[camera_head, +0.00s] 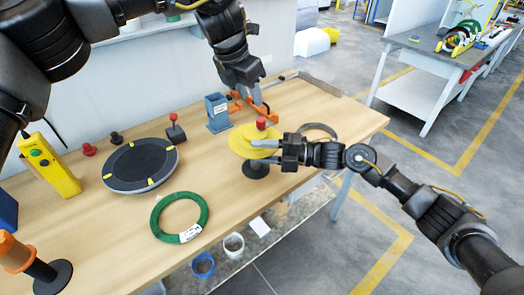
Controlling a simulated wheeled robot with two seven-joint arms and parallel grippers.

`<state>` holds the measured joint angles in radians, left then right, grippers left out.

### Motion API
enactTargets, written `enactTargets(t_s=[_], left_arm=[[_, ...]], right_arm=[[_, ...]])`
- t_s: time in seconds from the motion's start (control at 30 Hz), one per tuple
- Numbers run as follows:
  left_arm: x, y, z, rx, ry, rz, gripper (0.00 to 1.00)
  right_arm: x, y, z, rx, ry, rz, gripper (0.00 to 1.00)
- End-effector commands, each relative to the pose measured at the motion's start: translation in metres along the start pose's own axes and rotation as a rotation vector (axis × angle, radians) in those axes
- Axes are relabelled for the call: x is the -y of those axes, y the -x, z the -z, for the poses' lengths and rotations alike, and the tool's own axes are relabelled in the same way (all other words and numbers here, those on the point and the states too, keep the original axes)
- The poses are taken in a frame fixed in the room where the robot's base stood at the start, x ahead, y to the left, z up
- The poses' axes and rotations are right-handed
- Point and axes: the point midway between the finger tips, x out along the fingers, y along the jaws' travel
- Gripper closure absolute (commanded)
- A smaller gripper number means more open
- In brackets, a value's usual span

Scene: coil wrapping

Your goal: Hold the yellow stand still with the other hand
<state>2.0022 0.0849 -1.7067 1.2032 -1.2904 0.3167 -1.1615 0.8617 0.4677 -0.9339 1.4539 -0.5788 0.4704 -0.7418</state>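The yellow stand (243,141) is a round yellow disc with a red knob (261,122) on top and a dark round base (256,170). It stands near the right part of the wooden table. My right gripper (262,150) reaches in from the right, with its fingers at the right front of the yellow disc, overlapping it in the picture. Whether they clamp it is too small to tell. My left gripper (256,97) points down from above, just behind the red knob and apart from it; its finger gap is unclear.
A green coil (156,215) lies at the table's front edge. A dark round disc (140,162) with yellow marks, a yellow box (48,165) and a blue holder (217,113) are to the left. An orange tool (236,107) lies behind the stand, and a dark ring (320,127) to its right.

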Motion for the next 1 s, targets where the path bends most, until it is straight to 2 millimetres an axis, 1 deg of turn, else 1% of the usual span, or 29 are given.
enactTargets(t_s=[0.13,0.23,0.37,0.5,0.6,0.7,0.83,1.0], left_arm=[[0.0,0.0,0.0,0.0,0.0,0.0,0.64],[0.0,0.0,0.0,0.0,0.0,0.0,0.64],[0.0,0.0,0.0,0.0,0.0,0.0,0.64],[0.0,0.0,0.0,0.0,0.0,0.0,0.64],[0.0,0.0,0.0,0.0,0.0,0.0,0.64],[0.0,0.0,0.0,0.0,0.0,0.0,0.64],[0.0,0.0,0.0,0.0,0.0,0.0,0.64],[0.0,0.0,0.0,0.0,0.0,0.0,0.64]], right_arm=[[0.0,0.004,0.0,0.001,0.001,0.0,0.6],[0.0,0.015,-0.001,0.001,0.001,0.0,0.6],[0.001,0.041,-0.001,0.003,0.0,0.002,0.6],[0.001,0.071,-0.001,0.003,0.0,0.003,0.6],[0.0,0.09,-0.001,0.003,0.001,0.002,0.6],[0.0,0.105,-0.001,0.002,0.0,0.001,0.6],[0.001,0.116,0.0,0.001,-0.001,0.001,0.6],[0.0,0.12,0.0,-0.001,-0.001,0.0,0.6]])
